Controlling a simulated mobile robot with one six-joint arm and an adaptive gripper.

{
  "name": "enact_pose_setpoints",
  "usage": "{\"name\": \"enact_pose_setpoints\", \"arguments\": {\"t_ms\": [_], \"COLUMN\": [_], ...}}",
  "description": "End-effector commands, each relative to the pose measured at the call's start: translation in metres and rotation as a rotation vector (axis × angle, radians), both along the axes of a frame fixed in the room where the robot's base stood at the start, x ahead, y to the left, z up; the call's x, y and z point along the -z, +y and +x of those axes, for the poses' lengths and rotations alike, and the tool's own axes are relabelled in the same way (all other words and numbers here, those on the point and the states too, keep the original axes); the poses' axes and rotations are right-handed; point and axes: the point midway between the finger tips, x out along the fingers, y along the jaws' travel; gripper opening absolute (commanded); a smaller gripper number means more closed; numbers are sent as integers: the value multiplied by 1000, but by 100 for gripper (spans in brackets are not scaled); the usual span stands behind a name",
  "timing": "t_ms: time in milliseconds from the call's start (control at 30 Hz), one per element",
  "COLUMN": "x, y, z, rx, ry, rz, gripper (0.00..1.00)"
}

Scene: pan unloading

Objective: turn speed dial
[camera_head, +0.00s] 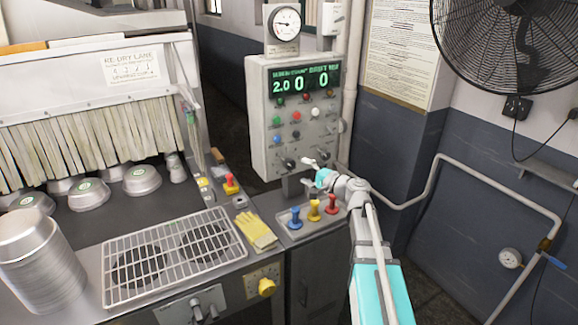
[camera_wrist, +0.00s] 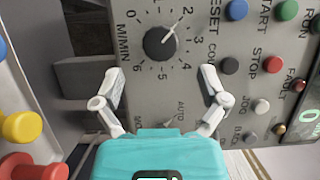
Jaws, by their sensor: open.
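The speed dial (camera_wrist: 160,42) is a dark round knob on the grey control panel (camera_head: 262,118), ringed by a scale marked M/MIN from 0 to 6. Its white pointer line points at about 2. In the head view the dial (camera_head: 288,162) is at the panel's lower left. My gripper (camera_wrist: 160,78) is open and empty, facing the panel, with its fingers apart on either side, a little below the dial in the wrist view. In the head view my gripper (camera_head: 314,170) is just right of the dial. The green display (camera_head: 303,82) shows 2.0, 0 and 0.
Panel buttons (camera_wrist: 272,64) sit right of the dial in the wrist view. Blue, yellow and red levers (camera_head: 314,210) stand on a ledge below the panel. A wire rack (camera_head: 170,252), yellow gloves (camera_head: 256,230) and stacked pans (camera_head: 40,265) are left. A pipe (camera_head: 480,170) runs along the right wall.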

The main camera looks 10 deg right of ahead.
Motion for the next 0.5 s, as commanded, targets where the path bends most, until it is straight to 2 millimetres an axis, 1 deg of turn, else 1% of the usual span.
{"name": "enact_pose_setpoints", "arguments": {"t_ms": [33,200,333,500], "x": [0,0,0,0], "y": [6,22,31,38], "z": [8,27,38,45], "rx": [-1,-1,-1,1], "ry": [0,0,0,0], "rz": [0,0,0,0], "gripper": [93,93,93,93]}}
